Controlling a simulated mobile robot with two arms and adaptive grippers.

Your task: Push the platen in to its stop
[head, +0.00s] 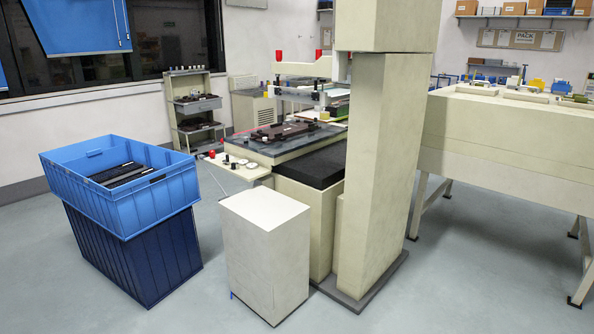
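The platen (253,148) looks to be the dark grey flat slab on the cream printing machine in the middle of the view. A dark fixture (285,133) lies on top of it. The platen's front left part sticks out in the open, and its back right part goes in under the print head (303,97). The tall cream column hides its right end, and I cannot see the stop. Neither of my grippers shows in this view.
A control shelf (235,172) with a red button juts out at the machine's front left. A white-topped cabinet (264,210) stands before it. Stacked blue crates (165,189) stand on the left. A tall cream column (377,170) stands right. Open floor lies between crates and cabinet.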

